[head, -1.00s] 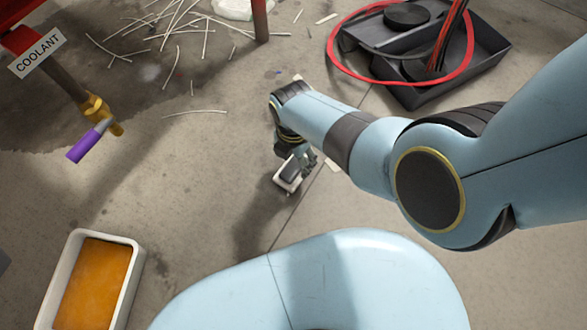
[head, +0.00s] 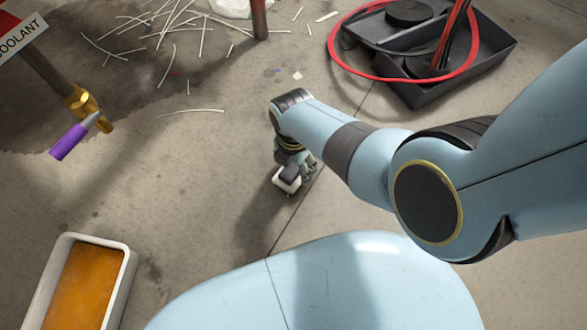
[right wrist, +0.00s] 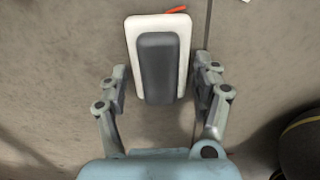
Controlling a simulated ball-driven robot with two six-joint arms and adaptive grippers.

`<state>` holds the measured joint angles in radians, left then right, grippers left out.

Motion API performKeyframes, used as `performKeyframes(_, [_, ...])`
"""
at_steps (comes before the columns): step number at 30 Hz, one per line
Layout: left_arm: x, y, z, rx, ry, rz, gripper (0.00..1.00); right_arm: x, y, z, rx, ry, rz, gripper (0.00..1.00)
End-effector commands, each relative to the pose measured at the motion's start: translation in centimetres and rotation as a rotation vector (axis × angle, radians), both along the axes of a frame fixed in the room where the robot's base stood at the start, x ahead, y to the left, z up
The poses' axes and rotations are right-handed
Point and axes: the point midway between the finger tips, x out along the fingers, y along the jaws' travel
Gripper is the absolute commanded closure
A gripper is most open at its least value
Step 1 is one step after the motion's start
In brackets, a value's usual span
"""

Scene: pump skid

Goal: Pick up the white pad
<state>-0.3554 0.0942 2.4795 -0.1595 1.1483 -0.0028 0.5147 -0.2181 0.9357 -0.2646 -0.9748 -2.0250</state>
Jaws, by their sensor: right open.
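The white pad (right wrist: 134,42) is a rounded white slab with a dark grey block on its upper face. In the right wrist view it lies on the concrete floor, between and ahead of my right gripper's fingers. In the head view the pad (head: 282,186) shows just below my right gripper (head: 298,168), which partly covers it. In the right wrist view my right gripper (right wrist: 162,72) is open, one finger on either side of the pad's near part; contact cannot be told. My left gripper is out of view.
A tray of orange liquid (head: 125,278) stands at lower left. A purple-handled tool (head: 70,140) is beside a brass fitting (head: 82,103). White strips (head: 190,112) litter the floor at the top. A black tray (head: 480,65) with a red hose (head: 345,68) is at upper right.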

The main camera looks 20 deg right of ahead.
Motion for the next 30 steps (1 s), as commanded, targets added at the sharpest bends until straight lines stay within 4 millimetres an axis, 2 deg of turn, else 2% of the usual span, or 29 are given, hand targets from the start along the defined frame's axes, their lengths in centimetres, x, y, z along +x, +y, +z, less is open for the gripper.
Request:
performKeyframes(5, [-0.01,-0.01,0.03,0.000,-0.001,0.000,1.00,0.06,0.02,0.06,0.001,-0.001,0.000,0.35])
performKeyframes(19, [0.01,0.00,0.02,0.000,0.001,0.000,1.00,0.03,0.01,0.04,0.001,-0.001,0.000,0.94])
performKeyframes(30, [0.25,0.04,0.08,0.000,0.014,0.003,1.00,0.07,0.02,0.25,0.000,-0.001,0.000,0.95])
